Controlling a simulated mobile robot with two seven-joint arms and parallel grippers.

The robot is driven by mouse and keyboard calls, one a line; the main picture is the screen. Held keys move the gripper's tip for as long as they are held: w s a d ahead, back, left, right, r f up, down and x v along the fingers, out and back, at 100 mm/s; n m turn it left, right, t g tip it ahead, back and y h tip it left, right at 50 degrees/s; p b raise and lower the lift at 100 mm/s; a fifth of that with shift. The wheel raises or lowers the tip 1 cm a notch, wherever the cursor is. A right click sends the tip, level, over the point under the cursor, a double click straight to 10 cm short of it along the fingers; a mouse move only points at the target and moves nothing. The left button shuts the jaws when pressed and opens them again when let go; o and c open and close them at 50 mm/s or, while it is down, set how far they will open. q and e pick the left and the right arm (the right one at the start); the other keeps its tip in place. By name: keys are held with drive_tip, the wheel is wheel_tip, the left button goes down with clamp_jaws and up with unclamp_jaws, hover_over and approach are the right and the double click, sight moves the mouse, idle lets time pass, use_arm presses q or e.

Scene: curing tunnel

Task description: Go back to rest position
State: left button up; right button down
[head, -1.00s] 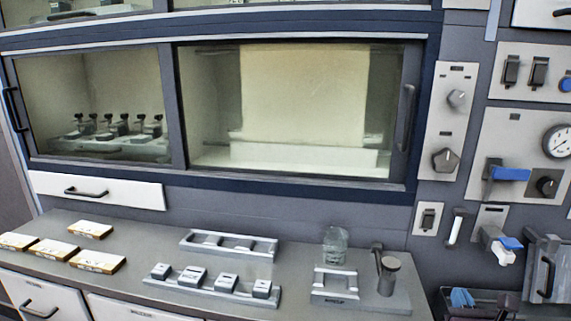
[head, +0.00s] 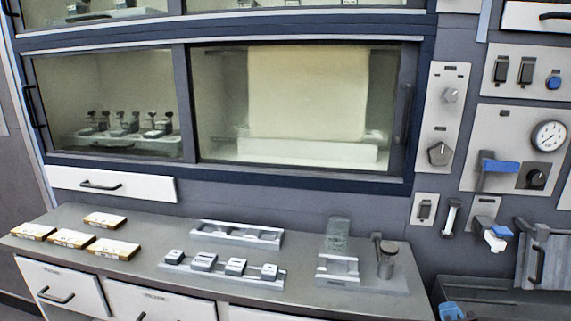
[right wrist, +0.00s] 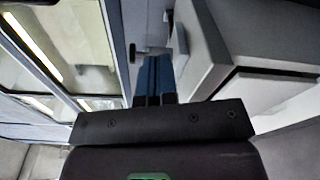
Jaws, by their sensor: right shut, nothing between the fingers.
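My right gripper (right wrist: 154,78) shows in the right wrist view with its two blue fingers together and nothing between them. In the head view its blue tips (head: 451,311) appear low at the right, in front of a dark bin, mostly cut off by the bottom edge. My left gripper is in neither view.
The grey counter (head: 150,262) holds several yellow-edged blocks (head: 105,219), a rack of small blocks (head: 235,266), an empty-looking rack (head: 236,234) and a clear jar (head: 338,233). Above is the glazed tunnel (head: 300,100). A dark bin (head: 480,284) stands lower right, below the wall controls.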

drive_tip(key=s+a+f+m+g+y, duration=0.1)
drive_tip(key=s+a+f+m+g, duration=0.2)
drive_tip(key=s+f+m, duration=0.6)
drive_tip(key=s+a+f+m+g+y, duration=0.1)
drive_tip(key=s+a+f+m+g, duration=0.2)
drive_tip(key=s+f+m, duration=0.6)
drive_tip(key=s+a+f, duration=0.1)
drive_tip(key=s+f, duration=0.2)
drive_tip(key=shift+s+a+m, duration=0.25)
drive_tip(key=shift+a+m, duration=0.15)
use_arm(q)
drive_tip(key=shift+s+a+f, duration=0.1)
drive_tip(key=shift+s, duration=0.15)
use_arm(e)
drive_tip(key=shift+f, duration=0.1)
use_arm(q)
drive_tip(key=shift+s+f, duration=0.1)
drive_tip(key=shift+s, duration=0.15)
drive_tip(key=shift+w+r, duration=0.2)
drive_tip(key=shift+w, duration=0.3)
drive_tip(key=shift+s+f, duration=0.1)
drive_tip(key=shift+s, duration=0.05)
